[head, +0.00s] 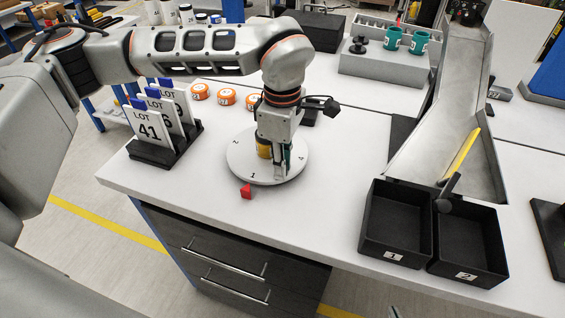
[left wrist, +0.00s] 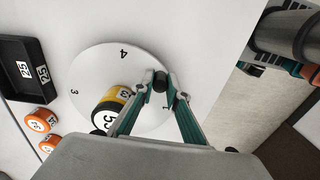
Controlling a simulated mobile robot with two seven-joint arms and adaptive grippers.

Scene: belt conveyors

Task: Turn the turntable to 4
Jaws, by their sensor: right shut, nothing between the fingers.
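The turntable (head: 238,160) is a white disc on the bench, with numbers round its edge. The 1 is nearest the red pointer (head: 246,191) on the bench at the disc's front. The 4 lies at the disc's right in the head view and at its top in the left wrist view. A yellow and black cylinder (left wrist: 108,108) stands on the disc. The arm partly hides the disc in the head view.
A black rack with LOT cards (head: 150,128) stands left of the turntable. Orange-labelled cylinders (head: 227,97) are behind it. To the right are black bin 1 (head: 395,240), black bin 2 (head: 465,262) and a metal chute (head: 440,115) with a yellow bar (head: 461,153). Bench between turntable and bins is clear.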

